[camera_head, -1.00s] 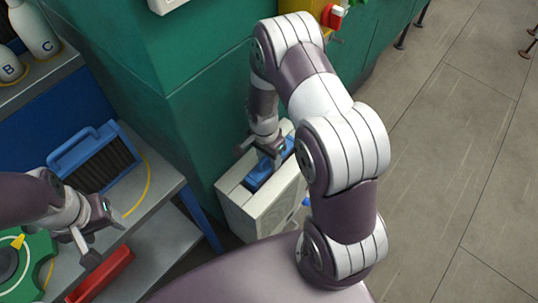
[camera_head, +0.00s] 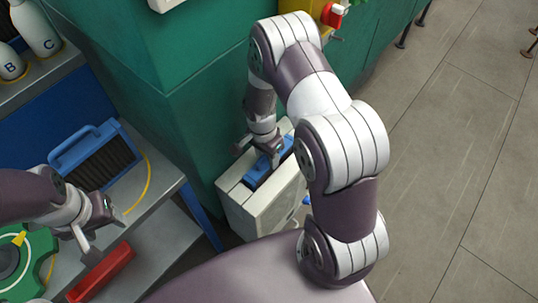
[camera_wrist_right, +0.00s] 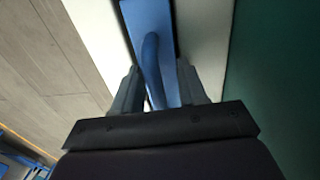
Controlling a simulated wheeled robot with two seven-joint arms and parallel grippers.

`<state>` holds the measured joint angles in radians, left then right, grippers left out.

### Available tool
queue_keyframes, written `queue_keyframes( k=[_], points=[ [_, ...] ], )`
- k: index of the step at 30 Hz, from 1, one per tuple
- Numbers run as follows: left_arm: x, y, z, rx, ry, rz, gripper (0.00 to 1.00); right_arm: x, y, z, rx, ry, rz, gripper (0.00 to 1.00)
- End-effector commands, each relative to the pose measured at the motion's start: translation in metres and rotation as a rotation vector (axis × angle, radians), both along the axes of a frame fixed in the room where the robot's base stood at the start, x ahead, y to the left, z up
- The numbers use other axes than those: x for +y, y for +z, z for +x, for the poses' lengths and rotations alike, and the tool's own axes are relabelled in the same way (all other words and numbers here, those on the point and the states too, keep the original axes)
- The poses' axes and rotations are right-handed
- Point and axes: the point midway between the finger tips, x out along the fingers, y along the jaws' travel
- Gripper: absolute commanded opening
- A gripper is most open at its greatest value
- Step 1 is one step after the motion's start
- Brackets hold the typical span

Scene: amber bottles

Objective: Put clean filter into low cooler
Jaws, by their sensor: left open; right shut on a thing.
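The low cooler (camera_head: 275,212) is a white box on the floor against the green wall, with a slot in its top. A blue filter (camera_head: 258,176) sits in the slot, its blue top showing; its body is hidden, so I cannot tell whether it is clean. My right gripper (camera_head: 262,155) is over the slot, shut on the filter's handle. In the right wrist view the blue handle (camera_wrist_right: 152,65) runs between the fingers. Another blue-framed filter (camera_head: 100,165) with dark pleats stands on the grey shelf at left. My left gripper (camera_head: 106,236) is open and empty in front of it.
White bottles (camera_head: 36,30) stand at the upper left. The green wall (camera_head: 205,115) is close behind the cooler.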

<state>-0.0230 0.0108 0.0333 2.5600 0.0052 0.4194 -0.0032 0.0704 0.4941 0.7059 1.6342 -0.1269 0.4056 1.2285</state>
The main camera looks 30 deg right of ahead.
Motion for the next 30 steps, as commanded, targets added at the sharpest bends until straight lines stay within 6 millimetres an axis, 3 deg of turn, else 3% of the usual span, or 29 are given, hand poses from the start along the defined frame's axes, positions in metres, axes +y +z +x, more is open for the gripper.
queue_keyframes(
  k=[8, 9, 10, 11, 26, 30],
  points=[
    [0.000, -0.002, 0.000, 0.000, 0.000, 0.000, 0.61, 0.002, -0.004, 0.000, -0.001, 0.004, 0.002, 0.00],
    [0.000, -0.002, 0.000, 0.000, 0.000, 0.000, 0.61, 0.002, -0.004, 0.000, -0.001, 0.004, 0.002, 0.55],
    [0.000, -0.002, 0.000, 0.000, 0.000, 0.000, 0.61, 0.002, -0.004, 0.000, -0.001, 0.004, 0.002, 0.65],
    [0.000, -0.002, 0.000, 0.000, 0.000, 0.000, 0.61, 0.002, -0.004, 0.000, -0.001, 0.004, 0.002, 0.68],
    [0.000, -0.002, 0.000, 0.000, 0.000, 0.000, 0.61, 0.002, -0.004, 0.001, -0.003, 0.006, 0.002, 0.69],
    [0.000, 0.003, 0.000, 0.000, 0.000, 0.000, 0.61, 0.003, 0.013, 0.003, -0.007, 0.005, 0.002, 0.72]
  ],
)
